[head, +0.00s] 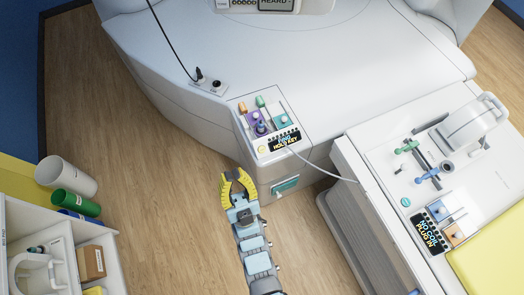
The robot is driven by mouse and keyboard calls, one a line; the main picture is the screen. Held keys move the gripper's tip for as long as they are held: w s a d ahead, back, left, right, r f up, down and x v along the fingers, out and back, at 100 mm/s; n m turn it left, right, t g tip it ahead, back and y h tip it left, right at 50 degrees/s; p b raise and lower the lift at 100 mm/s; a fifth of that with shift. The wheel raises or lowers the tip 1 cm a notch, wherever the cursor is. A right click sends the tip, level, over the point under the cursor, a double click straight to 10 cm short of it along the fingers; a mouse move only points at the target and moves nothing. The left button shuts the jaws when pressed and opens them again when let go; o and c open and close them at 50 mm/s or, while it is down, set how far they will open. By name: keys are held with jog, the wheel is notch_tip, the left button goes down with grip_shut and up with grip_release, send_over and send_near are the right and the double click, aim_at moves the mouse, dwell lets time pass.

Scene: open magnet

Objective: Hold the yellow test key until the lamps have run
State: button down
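The yellow test key (262,149) is a small round button at the near left corner of the white control block (241,134). It sits beside a small black display (284,142) whose lower line reads "HOLD KEY"; its upper line is too small to read surely. My gripper (233,172), with yellow fingers, is in front of the block, below and left of the key in the picture. A clear gap separates it from the key. Its fingers curve toward each other at the tips, and I cannot tell whether the tips meet. No object shows between them.
Orange, purple, green and teal connectors (261,127) stand close behind the key. A pale cable runs right to a white table (352,159) whose display (429,231) reads "NO COIL PLUG IN". A shelf unit with rolls (75,203) stands at left. Open wooden floor (150,180) lies between.

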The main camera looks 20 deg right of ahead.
aim_at(261, 142)
jog(key=w+d+f+m+g+h+b, duration=0.1)
jog(key=w+d+f+m+g+b, duration=0.35)
jog(key=f, duration=0.45)
jog(key=w+d+f+m+g+b, duration=0.25)
jog(key=w+d+f+b, duration=0.25)
jog(key=w+f, duration=0.3)
jog(key=w+d+f+m+g+h+b, duration=0.15)
jog(key=w+d+f+g+b, duration=0.3)
jog(key=f, duration=0.55)
notch_tip(261, 142, down, 12)
jog(key=w+d+m+g+y+b, duration=0.1)
jog(key=d+m+g+b, duration=0.1)
jog(key=m+g+b, duration=0.2)
jog(key=shift+d+r+y+b, duration=0.2)
jog(key=shift+r+y+b, duration=0.05)
jog(key=shift+y+b, duration=0.1)
jog(key=shift+w+a+f+b, duration=0.2)
jog(key=shift+w+f+b, duration=1.1)
jog(key=shift+w+f, duration=0.3)
jog(key=shift+w+a+f+b, duration=0.15)
jog(key=shift+w+f+b, duration=1.1)
jog(key=shift+w+f, duration=0.3)
jog(key=shift+f, duration=0.1)
jog(key=shift+w+f, duration=0.15)
jog(key=shift+w, duration=0.05)
jog(key=shift+w+f+b, duration=0.3)
jog(key=shift+f+b, duration=0.05)
jog(key=shift+b, duration=0.1)
